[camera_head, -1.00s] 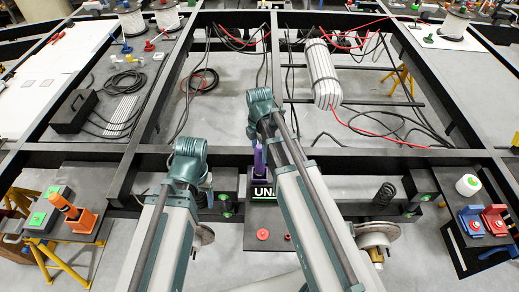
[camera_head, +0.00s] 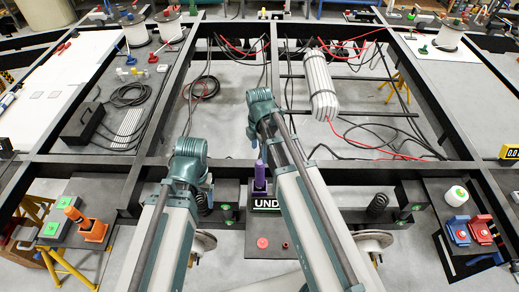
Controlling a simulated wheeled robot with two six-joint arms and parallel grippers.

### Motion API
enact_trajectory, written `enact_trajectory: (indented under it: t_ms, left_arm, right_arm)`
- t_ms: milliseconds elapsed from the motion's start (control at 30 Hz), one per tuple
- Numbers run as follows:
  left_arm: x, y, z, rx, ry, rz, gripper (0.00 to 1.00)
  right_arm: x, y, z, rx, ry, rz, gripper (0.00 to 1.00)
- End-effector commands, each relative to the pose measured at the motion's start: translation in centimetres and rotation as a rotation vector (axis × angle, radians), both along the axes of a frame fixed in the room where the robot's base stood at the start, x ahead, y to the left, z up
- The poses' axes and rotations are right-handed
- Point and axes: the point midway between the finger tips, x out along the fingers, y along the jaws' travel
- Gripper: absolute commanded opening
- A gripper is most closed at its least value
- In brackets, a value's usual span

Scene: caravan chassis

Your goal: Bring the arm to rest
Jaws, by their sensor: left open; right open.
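My two arms rise from the bottom of the head view, both folded at their green joints. The left arm's joint (camera_head: 188,160) is over the near frame rail, and the right arm's joint (camera_head: 262,106) reaches further, over the open chassis bay. I see no fingertips of either gripper; the arm links hide what lies behind them. Nothing is visibly held.
The black chassis frame (camera_head: 350,166) spans the view, with cables and a white ribbed tank (camera_head: 320,86) in its bays. A purple object (camera_head: 259,176) stands between my arms. An orange tool (camera_head: 92,229) is at left; blue (camera_head: 457,230) and red (camera_head: 480,229) blocks are at right.

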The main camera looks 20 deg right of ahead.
Motion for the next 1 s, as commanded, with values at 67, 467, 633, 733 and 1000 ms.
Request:
enact_trajectory:
  t_ms: [67,467,633,733,1000]
  left_arm:
    - [0.0,0.0,0.0,0.0,0.0,0.0,0.71]
    - [0.0,0.0,-0.5,0.0,0.0,0.0,0.71]
    - [0.0,0.0,-1.4,0.0,0.0,0.001,0.71]
    - [0.0,0.0,-2.0,0.0,0.0,0.001,0.71]
    - [0.0,0.0,-3.1,0.0,0.0,0.001,0.71]
  right_arm:
    - [0.0,0.0,0.0,0.0,0.0,0.0,0.81]
    - [-1.6,1.5,-0.5,-0.008,0.005,-0.132,0.81]
    - [-5.0,4.5,-1.4,-0.036,0.006,-0.466,0.81]
    - [-7.2,6.2,-1.9,-0.053,0.001,-0.687,0.81]
    - [-12.2,9.3,-3.0,-0.092,-0.034,-1.214,0.81]
